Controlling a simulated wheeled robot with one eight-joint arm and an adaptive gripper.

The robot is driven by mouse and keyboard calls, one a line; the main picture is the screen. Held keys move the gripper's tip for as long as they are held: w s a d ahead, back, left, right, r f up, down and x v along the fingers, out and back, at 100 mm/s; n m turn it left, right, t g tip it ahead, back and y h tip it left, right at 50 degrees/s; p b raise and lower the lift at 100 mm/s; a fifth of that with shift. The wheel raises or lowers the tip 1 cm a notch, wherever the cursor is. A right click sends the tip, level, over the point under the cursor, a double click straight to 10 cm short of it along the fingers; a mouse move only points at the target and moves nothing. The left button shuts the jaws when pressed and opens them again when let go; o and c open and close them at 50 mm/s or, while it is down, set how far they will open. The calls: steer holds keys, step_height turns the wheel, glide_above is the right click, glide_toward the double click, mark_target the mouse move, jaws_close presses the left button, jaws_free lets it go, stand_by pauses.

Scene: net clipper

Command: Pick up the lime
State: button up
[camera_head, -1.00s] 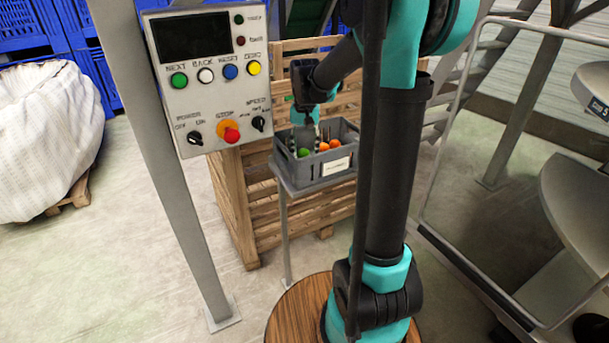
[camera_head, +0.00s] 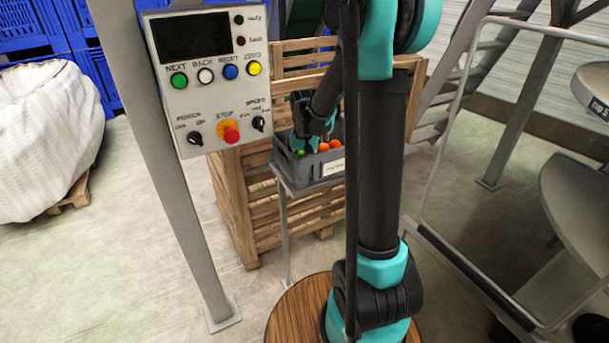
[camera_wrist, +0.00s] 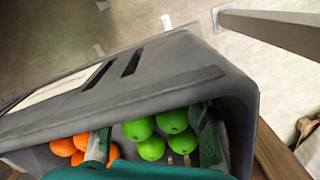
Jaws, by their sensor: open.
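Several bright green limes (camera_wrist: 151,148) lie in a grey crate (camera_wrist: 165,84), close together in the wrist view. In the head view a small part of a lime (camera_head: 301,153) shows beside my gripper (camera_head: 311,146). In the wrist view my gripper (camera_wrist: 153,137) is open, with one finger left of the limes and the other right of them. Its fingers reach into the crate. No lime is visibly gripped, and whether a finger touches one is unclear. The teal gripper body hides the lower part of the crate.
Several oranges (camera_wrist: 64,147) lie left of the limes in the same crate, close to the left finger. The crate walls stand around the fruit. A wooden slatted box (camera_head: 290,225) stands behind the crate. A control panel (camera_head: 207,85) on a post is left of my arm.

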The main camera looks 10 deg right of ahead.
steer(key=c, duration=0.8)
step_height(320, 180, up, 20)
stand_by(0.6)
